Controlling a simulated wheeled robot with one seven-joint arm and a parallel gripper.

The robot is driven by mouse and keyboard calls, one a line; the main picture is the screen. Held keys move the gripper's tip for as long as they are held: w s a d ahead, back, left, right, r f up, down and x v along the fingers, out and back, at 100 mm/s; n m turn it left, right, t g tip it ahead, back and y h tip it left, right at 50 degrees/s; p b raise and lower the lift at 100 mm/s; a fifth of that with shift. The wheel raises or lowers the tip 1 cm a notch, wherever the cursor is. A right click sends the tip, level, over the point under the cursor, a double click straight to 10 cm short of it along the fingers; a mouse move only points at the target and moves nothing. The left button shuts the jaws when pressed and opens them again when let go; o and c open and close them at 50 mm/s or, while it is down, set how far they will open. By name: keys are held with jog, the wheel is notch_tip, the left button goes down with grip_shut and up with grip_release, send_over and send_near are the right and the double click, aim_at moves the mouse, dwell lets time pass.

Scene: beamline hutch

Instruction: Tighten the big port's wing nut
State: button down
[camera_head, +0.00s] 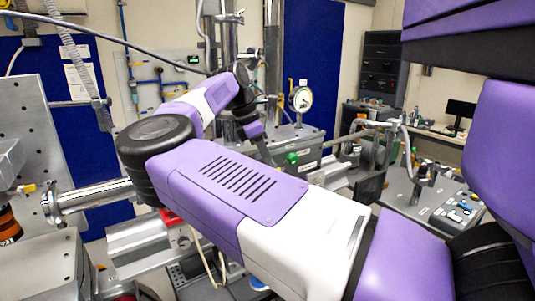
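My purple and white arm crosses the middle of the view and bends back at a black elbow. Its far end, with my gripper (262,150), points down beside a grey box (298,142) at the centre. The fingers are small and dark and partly hidden behind my forearm, so I cannot tell whether they are open or hold anything. A steel tube with a round flange (50,204) lies horizontally at the left; I cannot tell whether this is the big port. I cannot make out a wing nut; my arm hides much of the middle.
A round dial gauge (301,99) stands above the grey box, near a green knob (292,158). A perforated metal plate (42,140) rises at the left. A bench with small equipment (440,205) is at the right. Vertical steel pipes (229,40) stand behind my wrist.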

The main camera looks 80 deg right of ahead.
jog(key=shift+d+r+m+y+p, duration=0.15)
jog(key=shift+m+y+p, duration=0.3)
jog(key=shift+m, duration=0.65)
jog(key=c, duration=1.9)
grip_release()
jog(key=b+v, duration=0.1)
jog(key=v, duration=0.6)
jog(key=shift+w+r, duration=0.25)
jog(key=shift+w, duration=0.05)
